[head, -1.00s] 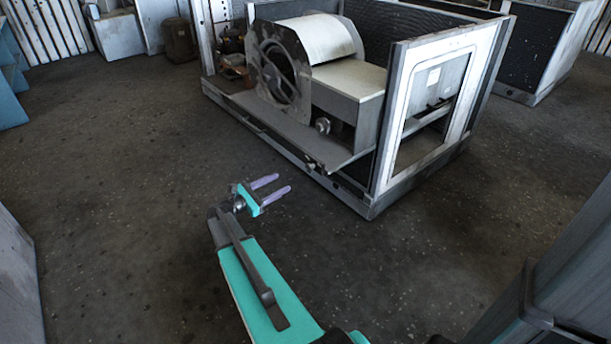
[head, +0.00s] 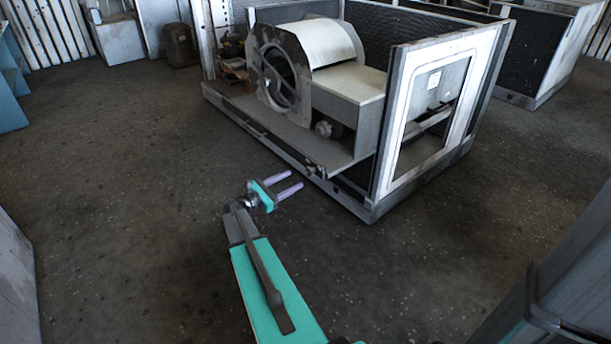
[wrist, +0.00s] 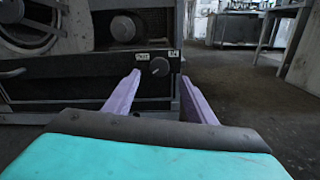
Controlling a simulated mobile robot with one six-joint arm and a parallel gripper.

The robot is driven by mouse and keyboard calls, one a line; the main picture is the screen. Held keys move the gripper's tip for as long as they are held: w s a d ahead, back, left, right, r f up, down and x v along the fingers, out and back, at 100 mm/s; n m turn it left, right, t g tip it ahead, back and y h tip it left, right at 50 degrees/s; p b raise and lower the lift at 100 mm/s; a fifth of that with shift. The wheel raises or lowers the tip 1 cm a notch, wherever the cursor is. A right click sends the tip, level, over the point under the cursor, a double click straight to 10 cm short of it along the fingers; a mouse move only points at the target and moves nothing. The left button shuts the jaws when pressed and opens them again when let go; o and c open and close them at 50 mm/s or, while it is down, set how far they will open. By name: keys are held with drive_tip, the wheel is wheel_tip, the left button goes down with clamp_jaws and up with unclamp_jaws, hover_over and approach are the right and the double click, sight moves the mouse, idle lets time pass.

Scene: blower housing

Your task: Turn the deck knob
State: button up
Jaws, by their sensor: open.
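A dark round knob (wrist: 159,67) sits on the dark front face of the housing, beside small pale labels, in the wrist view. It shows between my two purple fingertips, with the gripper apart from it. In the head view only a small, unclear dark fitting shows on the deck's front edge (head: 316,170). Another round knob (head: 323,129) is on the box above the deck; it also shows in the wrist view (wrist: 123,28). My gripper (head: 296,180) is open and empty, in front of the housing's near edge, fingers pointing towards it.
The blower (head: 280,72) with its round opening stands on the deck, left of the box. A pale framed end panel (head: 395,130) rises at the right of the housing. Open dark floor (head: 130,190) lies to the left. A grey cabinet (head: 560,270) is close at lower right.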

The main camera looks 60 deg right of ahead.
sight(308, 172)
drive_tip(key=shift+b+x, duration=0.65)
drive_tip(key=shift+x, duration=3.35)
drive_tip(key=c, duration=1)
